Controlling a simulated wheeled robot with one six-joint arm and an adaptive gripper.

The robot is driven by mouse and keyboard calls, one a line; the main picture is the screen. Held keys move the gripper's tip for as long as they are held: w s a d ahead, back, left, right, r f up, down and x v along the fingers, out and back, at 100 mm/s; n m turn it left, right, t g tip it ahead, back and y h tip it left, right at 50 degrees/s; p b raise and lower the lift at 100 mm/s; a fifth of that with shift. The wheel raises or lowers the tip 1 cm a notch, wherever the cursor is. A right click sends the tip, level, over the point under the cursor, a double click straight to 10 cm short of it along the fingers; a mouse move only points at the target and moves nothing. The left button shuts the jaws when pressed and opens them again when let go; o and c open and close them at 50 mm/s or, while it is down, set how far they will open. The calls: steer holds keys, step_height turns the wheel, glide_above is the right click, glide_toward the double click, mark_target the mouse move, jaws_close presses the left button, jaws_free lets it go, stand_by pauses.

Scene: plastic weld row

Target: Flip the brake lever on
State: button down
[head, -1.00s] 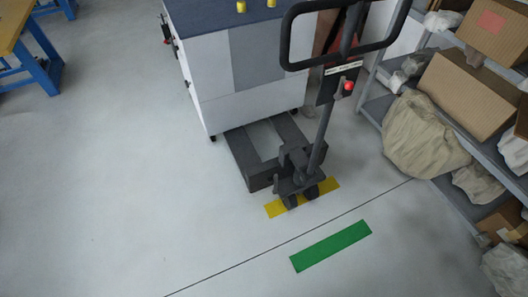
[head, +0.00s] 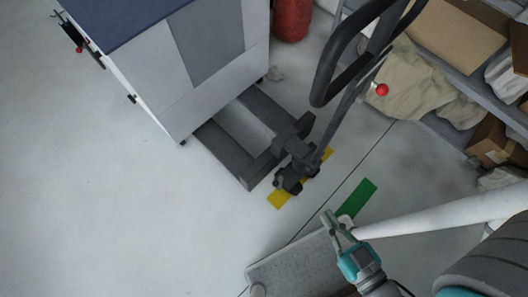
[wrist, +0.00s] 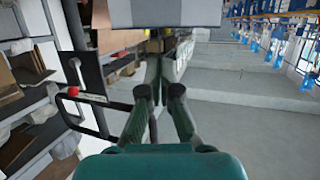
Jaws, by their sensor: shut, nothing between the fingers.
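The pallet truck has a dark handle loop (head: 318,78), with a small lever ending in a red knob (head: 381,89) on its tiller. The red knob also shows at the left of the wrist view (wrist: 72,91), beside the handle loop (wrist: 98,134). I cannot clearly tell the lever's setting. My gripper (head: 331,222) is at the lower right of the head view, below the handle and apart from it. In the wrist view its fingers (wrist: 158,72) are together, with nothing between them.
A white cabinet (head: 185,75) with a blue top stands over the truck's forks (head: 225,150). Shelving (head: 460,80) with boxes and sacks is at right. A red cylinder (head: 292,18) stands behind. Yellow (head: 279,200) and green (head: 357,200) strips mark the floor. Floor at left is clear.

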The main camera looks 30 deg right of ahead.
steer(key=shift+w, duration=0.25)
steer(key=shift+f, duration=0.1)
steer(key=w+f+g, duration=0.3)
steer(key=w+f, duration=0.2)
steer(key=f, duration=0.6)
steer(key=w+f+g, duration=0.2)
steer(key=w+f, duration=0.3)
steer(key=f, duration=0.6)
steer(key=w+f+g, duration=0.3)
steer(key=w+f, duration=0.1)
steer(key=f, duration=0.7)
steer(key=w+f+g, duration=0.2)
steer(key=w+g, duration=0.1)
steer(key=w, duration=0.5)
steer(key=w+d+f+n+g, duration=0.1)
steer(key=w+g, duration=0.3)
steer(key=w, duration=0.5)
steer(key=shift+w+d+f+g, duration=0.2)
steer(key=shift+f+g, duration=0.1)
steer(key=shift+f, duration=0.15)
steer(key=shift+f, duration=0.1)
